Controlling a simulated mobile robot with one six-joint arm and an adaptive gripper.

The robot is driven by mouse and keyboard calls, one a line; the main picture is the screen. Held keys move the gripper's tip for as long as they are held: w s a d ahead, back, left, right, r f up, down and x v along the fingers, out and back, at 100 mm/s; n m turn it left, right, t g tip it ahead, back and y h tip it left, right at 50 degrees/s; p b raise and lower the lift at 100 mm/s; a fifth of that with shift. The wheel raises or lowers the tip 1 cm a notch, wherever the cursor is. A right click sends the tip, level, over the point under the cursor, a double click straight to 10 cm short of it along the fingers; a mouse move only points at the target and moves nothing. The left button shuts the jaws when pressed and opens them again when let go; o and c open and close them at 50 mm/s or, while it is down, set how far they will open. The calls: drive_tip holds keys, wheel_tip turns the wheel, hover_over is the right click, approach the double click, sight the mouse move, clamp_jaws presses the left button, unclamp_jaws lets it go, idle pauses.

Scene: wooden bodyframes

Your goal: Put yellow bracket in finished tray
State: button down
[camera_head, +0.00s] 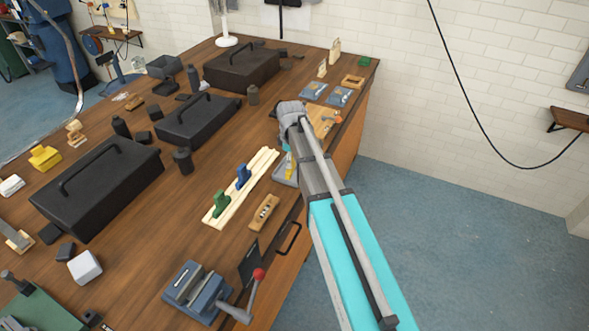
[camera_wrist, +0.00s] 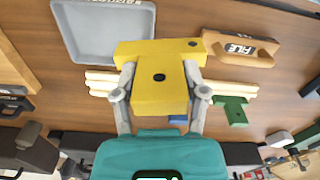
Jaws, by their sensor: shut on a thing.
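The yellow bracket (camera_wrist: 158,95) is T-shaped with dark holes. My gripper (camera_wrist: 160,76) is shut on its stem, a finger on each side. In the head view the bracket (camera_head: 289,166) shows as a small yellow patch beside my arm, which hides most of my gripper. In the head view this tray (camera_head: 281,179) is partly behind my arm.
Pale wooden rails (camera_head: 240,189) carry a green bracket (camera_head: 221,203) and a blue bracket (camera_head: 243,176). A wooden FILE block (camera_head: 264,212) and a vise (camera_head: 198,291) are nearer the front edge. Black toolboxes (camera_head: 98,188) stand left. Two blue-grey trays (camera_head: 340,97) lie farther back.

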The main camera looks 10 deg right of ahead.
drive_tip(key=s+a+r+m+p, duration=0.1)
drive_tip(key=s+a+r+p, duration=0.2)
drive_tip(key=s+r, duration=0.1)
drive_tip(key=shift+a+r+m, duration=0.15)
drive_tip(key=shift+a+m, duration=0.2)
drive_tip(key=shift+m, duration=0.05)
drive_tip(key=shift+w+d+f+b, duration=0.9)
drive_tip(key=shift+w+f+b, duration=0.6)
drive_tip(key=shift+w, duration=0.5)
drive_tip(key=shift+w+d+f+b, duration=0.9)
drive_tip(key=shift+w+f+b, duration=0.6)
drive_tip(key=shift+w, duration=0.45)
drive_tip(key=shift+w+d+f+b, duration=0.9)
drive_tip(key=shift+w+f+b, duration=0.55)
drive_tip(key=shift+w, duration=0.55)
drive_tip(key=shift+f, duration=0.15)
drive_tip(key=shift+w+d+f+b, duration=0.15)
drive_tip(key=shift+w+f+b, duration=0.15)
drive_tip(key=shift+f+b, duration=1.6)
drive_tip(key=shift+f, duration=0.05)
